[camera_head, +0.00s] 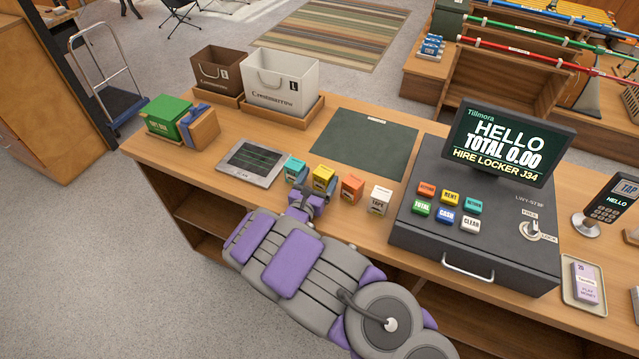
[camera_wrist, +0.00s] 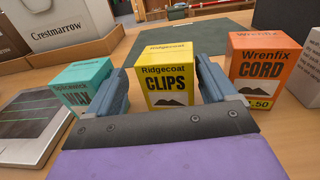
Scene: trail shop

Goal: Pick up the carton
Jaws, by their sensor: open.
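Small cartons stand in a row on the counter. In the wrist view a yellow carton marked CLIPS (camera_wrist: 166,74) stands upright between the two open fingers of my gripper (camera_wrist: 165,95); whether they touch it I cannot tell. A teal carton marked WAX (camera_wrist: 80,85) is just left of the left finger, and an orange carton marked CORD (camera_wrist: 262,68) is just right of the right finger. In the head view my gripper (camera_head: 309,197) is at the yellow carton (camera_head: 323,178), between the teal carton (camera_head: 295,170) and the orange carton (camera_head: 352,187). A white carton (camera_head: 380,200) stands farther right.
A flat scanner plate (camera_head: 250,163) lies left of the cartons. Behind them is a clear dark green mat (camera_head: 362,140). Paper bags (camera_head: 281,83) stand at the back left. The dark till (camera_head: 480,215) with its screen fills the right.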

